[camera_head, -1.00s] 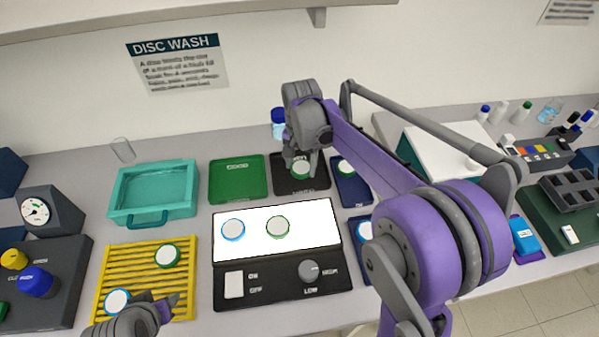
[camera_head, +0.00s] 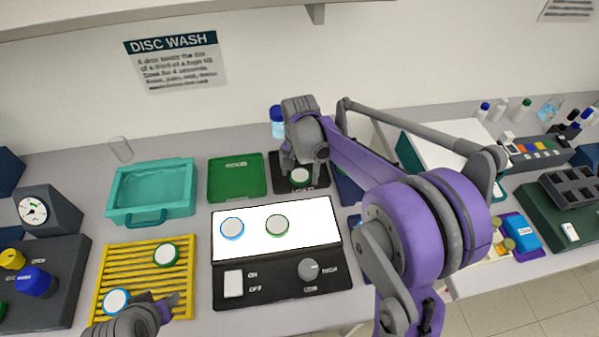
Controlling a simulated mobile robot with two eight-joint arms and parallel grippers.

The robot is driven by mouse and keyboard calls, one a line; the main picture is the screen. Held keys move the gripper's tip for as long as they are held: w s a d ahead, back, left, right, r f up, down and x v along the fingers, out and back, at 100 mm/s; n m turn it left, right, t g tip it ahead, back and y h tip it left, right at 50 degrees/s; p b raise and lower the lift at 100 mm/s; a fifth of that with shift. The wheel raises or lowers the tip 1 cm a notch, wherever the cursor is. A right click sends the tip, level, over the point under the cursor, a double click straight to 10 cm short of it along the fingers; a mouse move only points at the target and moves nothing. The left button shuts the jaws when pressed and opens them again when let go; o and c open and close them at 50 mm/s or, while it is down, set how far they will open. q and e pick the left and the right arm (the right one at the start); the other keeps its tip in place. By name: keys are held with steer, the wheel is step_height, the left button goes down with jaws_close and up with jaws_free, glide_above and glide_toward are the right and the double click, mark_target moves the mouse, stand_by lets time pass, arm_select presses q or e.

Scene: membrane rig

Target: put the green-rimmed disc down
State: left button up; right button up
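A green-rimmed disc (camera_head: 300,179) with a white face is at the fingertips of my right gripper (camera_head: 301,169), over the black tray (camera_head: 279,184) behind the light panel. The gripper appears shut on the disc's edge; whether the disc touches the tray cannot be told. Other green-rimmed discs lie on the lit panel (camera_head: 277,226) and on the yellow rack (camera_head: 166,255). My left gripper (camera_head: 164,301) is at the bottom left over the front of the yellow rack (camera_head: 130,258), seemingly open and empty.
Blue-rimmed discs lie on the lit panel (camera_head: 232,228) and the rack (camera_head: 116,301). The green tray (camera_head: 237,178) is empty, left of the black one. A teal basin (camera_head: 152,190) stands farther left. My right arm hides most of the blue tray (camera_head: 347,190).

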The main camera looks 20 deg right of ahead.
mark_target(299, 177)
arm_select(q)
steer(key=shift+w, duration=0.1)
steer(key=shift+r, duration=0.25)
arm_select(e)
steer(key=shift+r, duration=0.3)
arm_select(q)
steer(key=shift+w+r+p, duration=0.25)
steer(key=shift+r+p, duration=0.15)
steer(key=shift+p, duration=0.05)
arm_select(e)
step_height(299, 177, up, 12)
steer(key=shift+f, duration=0.1)
stand_by(0.7)
